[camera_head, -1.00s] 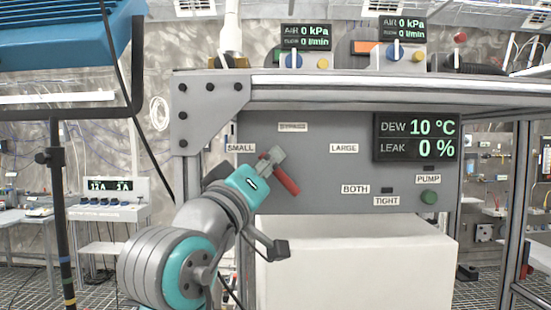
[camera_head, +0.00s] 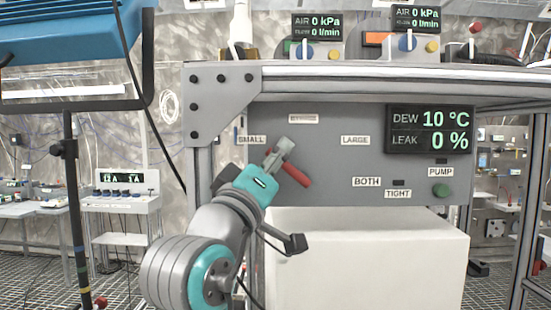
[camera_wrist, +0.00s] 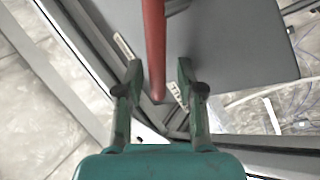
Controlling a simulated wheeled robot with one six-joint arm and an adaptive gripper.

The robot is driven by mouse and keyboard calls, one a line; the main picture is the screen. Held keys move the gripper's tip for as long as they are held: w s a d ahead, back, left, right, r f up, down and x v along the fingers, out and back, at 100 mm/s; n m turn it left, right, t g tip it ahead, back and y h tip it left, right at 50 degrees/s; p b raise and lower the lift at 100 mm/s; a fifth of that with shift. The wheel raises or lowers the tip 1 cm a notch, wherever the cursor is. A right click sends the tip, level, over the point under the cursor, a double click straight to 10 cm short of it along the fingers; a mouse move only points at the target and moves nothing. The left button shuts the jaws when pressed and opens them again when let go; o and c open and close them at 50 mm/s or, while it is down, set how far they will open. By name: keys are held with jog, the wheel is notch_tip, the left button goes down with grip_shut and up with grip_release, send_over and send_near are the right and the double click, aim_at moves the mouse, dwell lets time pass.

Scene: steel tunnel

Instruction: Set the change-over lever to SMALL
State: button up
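The change-over lever has a red handle (camera_head: 296,174) on the grey panel (camera_head: 345,185), below and between the SMALL label (camera_head: 251,139) and the LARGE label (camera_head: 355,141). The handle slants from upper left to lower right. My gripper (camera_head: 280,156) is at the lever, and its grey fingertips partly cover it in the head view. In the wrist view, the red handle (camera_wrist: 154,45) runs down between the two fingers of my gripper (camera_wrist: 160,68). The fingers are open, one on each side, with a visible gap at least on the right. The lever's pivot is hard to make out.
A white box (camera_head: 370,255) stands below the panel. A green PUMP button (camera_head: 440,190) and a dark display (camera_head: 430,130) reading LEAK 0 % are at the right. The bench's metal frame and corner plate (camera_head: 215,95) are close to my arm.

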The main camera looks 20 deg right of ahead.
jog(key=v, duration=1.2)
jog(key=shift+f, duration=0.1)
